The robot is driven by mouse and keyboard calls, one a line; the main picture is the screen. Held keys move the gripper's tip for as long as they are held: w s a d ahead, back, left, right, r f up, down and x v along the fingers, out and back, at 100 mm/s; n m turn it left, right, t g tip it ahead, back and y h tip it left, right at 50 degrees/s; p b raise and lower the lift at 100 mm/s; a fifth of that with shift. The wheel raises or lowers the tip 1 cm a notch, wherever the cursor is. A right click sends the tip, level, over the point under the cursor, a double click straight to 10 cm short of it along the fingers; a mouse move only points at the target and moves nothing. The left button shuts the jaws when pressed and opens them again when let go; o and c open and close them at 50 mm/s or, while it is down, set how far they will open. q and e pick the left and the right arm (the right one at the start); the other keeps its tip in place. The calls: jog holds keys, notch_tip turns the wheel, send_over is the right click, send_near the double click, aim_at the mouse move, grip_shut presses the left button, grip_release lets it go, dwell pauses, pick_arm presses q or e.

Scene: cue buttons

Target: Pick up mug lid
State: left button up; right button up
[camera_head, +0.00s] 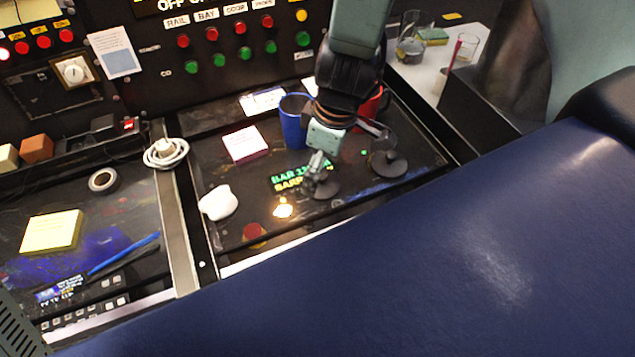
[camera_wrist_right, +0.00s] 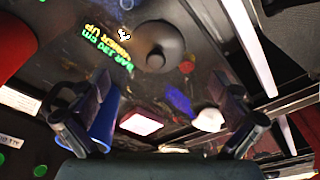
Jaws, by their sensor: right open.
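The mug lid looks like a dark round disc (camera_head: 325,188) beside the green text on the dark desk in the head view. In the right wrist view, a dark round lid (camera_wrist_right: 160,42) with a small knob shows ahead, between my spread fingers. My right gripper (camera_head: 348,152) points down with its fingers apart, above and close to the disc. The open right gripper (camera_wrist_right: 163,110) also shows in the wrist view, with nothing between the fingers. My left gripper is not in view.
A blue mug (camera_head: 293,128) and a partly hidden red mug (camera_head: 377,103) stand behind my gripper. A pink note pad (camera_head: 245,145), a white lump (camera_head: 218,204) and a red button (camera_head: 254,231) are to the left. A button panel (camera_head: 235,75) rises behind.

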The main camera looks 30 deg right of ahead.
aim_at(324, 178)
jog(key=f, duration=0.2)
jog(key=f+b, duration=0.1)
jog(key=shift+w+d, duration=0.2)
jog(key=shift+w, duration=0.1)
jog(key=shift+s+d+f, duration=0.15)
jog(key=shift+d+f, duration=0.1)
jog(key=shift+f, duration=0.05)
jog(key=shift+s+d+b, duration=0.15)
jog(key=shift+s+b, duration=0.05)
jog(key=shift+b, duration=0.1)
jog(key=shift+s+r, duration=0.1)
jog(key=shift+s, duration=0.05)
jog(key=shift+a, duration=0.3)
jog(key=shift+w+a, duration=0.25)
jog(key=shift+w, duration=0.15)
jog(key=shift+c, duration=1.1)
jog(key=shift+d, duration=0.1)
jog(key=shift+c, duration=0.7)
jog(key=shift+s+d, duration=0.1)
jog(key=shift+d, duration=0.25)
jog(key=c, duration=0.3)
jog(key=shift+s+a, duration=0.2)
jog(key=c, duration=0.3)
jog(key=shift+w+a, duration=0.15)
jog(key=shift+a, duration=0.05)
jog(key=c, duration=0.3)
jog(key=shift+d, duration=0.15)
jog(key=shift+c, duration=1)
jog(key=shift+s, duration=0.25)
jog(key=shift+c, duration=0.9)
